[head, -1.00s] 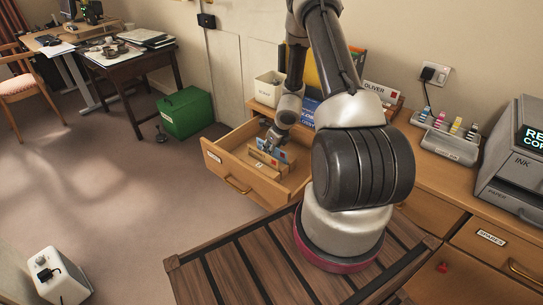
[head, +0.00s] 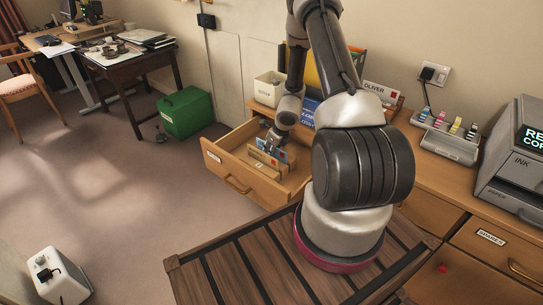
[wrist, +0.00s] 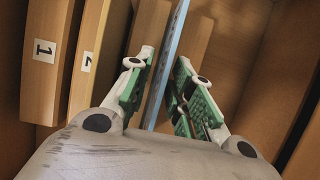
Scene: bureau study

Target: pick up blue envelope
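The blue envelope (wrist: 163,82) shows edge-on as a thin blue strip between my gripper's fingers in the wrist view. In the head view the blue envelope (head: 280,154) stands upright among wooden dividers in the open drawer (head: 228,166). My gripper (wrist: 164,62) is open, with one green-padded finger on each side of the envelope and a visible gap on both sides. In the head view my gripper (head: 273,138) points down into the drawer. The envelope's lower part is hidden.
Wooden dividers labelled 1 (wrist: 45,50) and 2 (wrist: 88,62) stand left of the fingers, with another divider (wrist: 200,40) close on the right. The desktop holds a cream bin (head: 268,88) and an ink bottle rack (head: 450,143). A green box (head: 186,112) stands on the floor.

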